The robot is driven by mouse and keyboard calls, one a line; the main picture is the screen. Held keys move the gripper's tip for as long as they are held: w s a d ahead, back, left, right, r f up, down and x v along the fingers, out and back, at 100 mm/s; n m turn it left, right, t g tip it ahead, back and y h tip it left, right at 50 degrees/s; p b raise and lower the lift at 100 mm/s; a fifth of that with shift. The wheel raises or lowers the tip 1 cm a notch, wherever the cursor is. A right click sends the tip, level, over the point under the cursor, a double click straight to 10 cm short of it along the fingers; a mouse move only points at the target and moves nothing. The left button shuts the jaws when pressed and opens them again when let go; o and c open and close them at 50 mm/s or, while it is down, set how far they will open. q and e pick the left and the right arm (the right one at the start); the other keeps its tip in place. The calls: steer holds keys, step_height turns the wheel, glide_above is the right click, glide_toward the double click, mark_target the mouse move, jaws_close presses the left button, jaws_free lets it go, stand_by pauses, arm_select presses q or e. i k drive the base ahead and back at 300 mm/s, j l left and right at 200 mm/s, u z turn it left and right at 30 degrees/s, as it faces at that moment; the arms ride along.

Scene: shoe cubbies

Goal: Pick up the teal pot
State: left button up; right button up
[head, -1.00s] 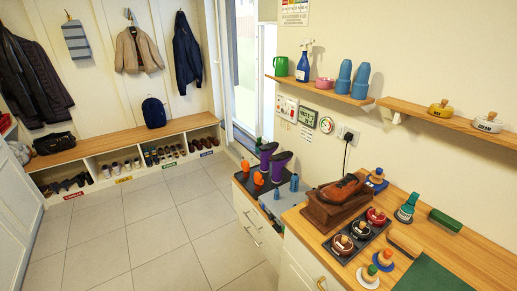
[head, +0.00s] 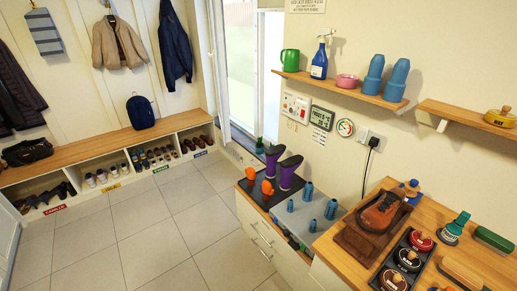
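A teal bottle-like item (head: 458,224) with a pale band and a dark green lower part stands on the wooden counter at the right, left of a green brush (head: 494,241). I cannot tell whether it is the teal pot, and no other clearly teal pot shows. A dark tray (head: 377,280) on the counter holds round lidded pots: a red one (head: 420,241), a black one (head: 407,261) and a dark red one (head: 393,281). A yellow pot (head: 502,118) stands on the right wall shelf. Neither of my grippers is in view.
A brown shoe (head: 382,211) sits on a wooden block (head: 358,243) left of the pots. The tiled floor (head: 150,235) is clear. A cubby bench (head: 65,170) lines the back wall.

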mark_target(260, 151)
steer(key=i+j+z, duration=0.1)
steer(key=i+j, duration=0.7)
steer(key=i, duration=0.15)
steer(key=i+j, duration=0.25)
steer(key=i+j+z, duration=0.25)
steer(key=j+z, duration=0.2)
steer(key=j, duration=0.25)
steer(key=i+j+z, duration=0.15)
steer(key=j+z, duration=0.35)
steer(key=j, duration=0.2)
steer(key=j+z, duration=0.45)
steer(key=j, duration=0.3)
steer(key=j+z, duration=0.3)
steer(key=j, duration=0.25)
steer(key=j+z, duration=0.3)
steer(key=j, duration=0.2)
